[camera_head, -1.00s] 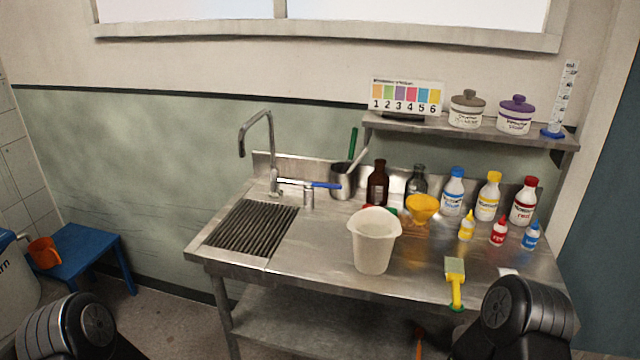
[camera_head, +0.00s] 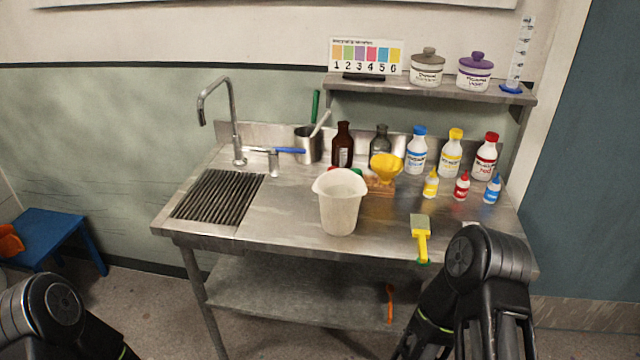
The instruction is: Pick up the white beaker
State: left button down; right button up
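The white beaker (camera_head: 340,204) stands upright near the front middle of the steel sink table (camera_head: 285,225). It is a wide-mouthed jug with a pouring lip and looks empty from here. Part of my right arm shows at the lower right, in front of the table's right end and apart from the beaker. Part of my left arm shows at the lower left corner, well away from the table. Neither gripper's fingertips can be made out.
A yellow funnel (camera_head: 386,167) sits behind the beaker to the right. A yellow-handled brush (camera_head: 421,238) lies right of it near the front edge. Several dye bottles stand at the back right. A ribbed drainer (camera_head: 218,197) is at left; bare steel lies between it and the beaker.

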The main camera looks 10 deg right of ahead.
aim_at(341, 191)
jog(key=i+j+z, duration=0.1)
jog(key=j+z, duration=0.3)
jog(key=j, duration=0.25)
jog(key=j+z, duration=0.35)
jog(key=j, duration=0.3)
